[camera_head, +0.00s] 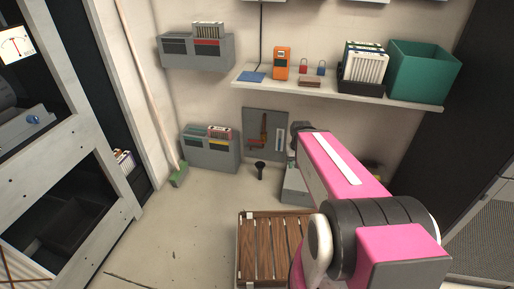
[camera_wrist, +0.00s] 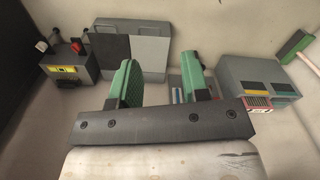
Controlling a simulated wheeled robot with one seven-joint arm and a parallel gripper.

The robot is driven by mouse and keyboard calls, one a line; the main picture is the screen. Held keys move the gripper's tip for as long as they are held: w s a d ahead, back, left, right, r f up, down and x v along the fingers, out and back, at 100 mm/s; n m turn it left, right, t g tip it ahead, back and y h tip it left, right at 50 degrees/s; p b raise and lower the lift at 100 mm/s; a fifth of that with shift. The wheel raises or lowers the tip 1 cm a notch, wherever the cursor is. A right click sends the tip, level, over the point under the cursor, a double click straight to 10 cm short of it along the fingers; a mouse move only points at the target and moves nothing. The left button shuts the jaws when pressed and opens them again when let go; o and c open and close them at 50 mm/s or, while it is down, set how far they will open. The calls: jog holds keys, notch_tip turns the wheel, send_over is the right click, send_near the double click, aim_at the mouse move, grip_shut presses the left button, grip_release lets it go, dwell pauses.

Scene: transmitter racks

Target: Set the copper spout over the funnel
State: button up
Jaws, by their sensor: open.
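A narrow copper-brown piece, likely the copper spout (camera_head: 264,128), hangs on a grey wall panel (camera_head: 252,118) under the shelf. A small black funnel (camera_head: 260,170) stands on the floor just below that panel. My pink arm reaches from the lower right toward the wall, ending right of the panel; its fingers cannot be made out in the head view. In the wrist view my gripper (camera_wrist: 164,82) shows two green fingers apart, with nothing held between them. Part of the panel shows low between the fingers. The spout cannot be made out there.
A grey wall box (camera_head: 210,154) with cards is left of the panel; it also shows in the wrist view (camera_wrist: 250,72). A green broom (camera_head: 178,175) leans nearby. The shelf (camera_head: 340,96) overhangs the panel. A wooden slatted pallet (camera_head: 262,250) lies in front. Floor left is free.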

jog(key=w+a+f+n+t+h, duration=0.1)
jog(key=w+f+h, duration=0.2)
jog(key=w+f, duration=0.45)
jog(key=w+a+f+n+t+h, duration=0.1)
jog(key=w+f+n+h, duration=0.2)
jog(key=w, duration=0.7)
jog(key=w+a+f+t+h, duration=0.1)
jog(key=w+a+f+h, duration=0.1)
jog(key=w+f, duration=0.6)
jog(key=w+a+f+n+t+h, duration=0.1)
jog(key=w+a+f+n+t, duration=0.35)
jog(key=w+a+f, duration=0.45)
jog(key=w+a+f+n+t+h, duration=0.1)
jog(key=w+a+f+n+t, duration=0.2)
jog(key=w+a+f+t, duration=0.55)
jog(key=w+d+g, duration=0.1)
jog(key=w, duration=0.2)
jog(key=w+d+g, duration=0.1)
jog(key=w+d, duration=0.1)
jog(key=w, duration=0.2)
jog(key=w+d+g, duration=0.1)
jog(key=w, duration=0.3)
jog(key=shift+d+r, duration=0.15)
jog(key=shift+d, duration=0.25)
jog(key=shift+s, duration=0.1)
grip_shut()
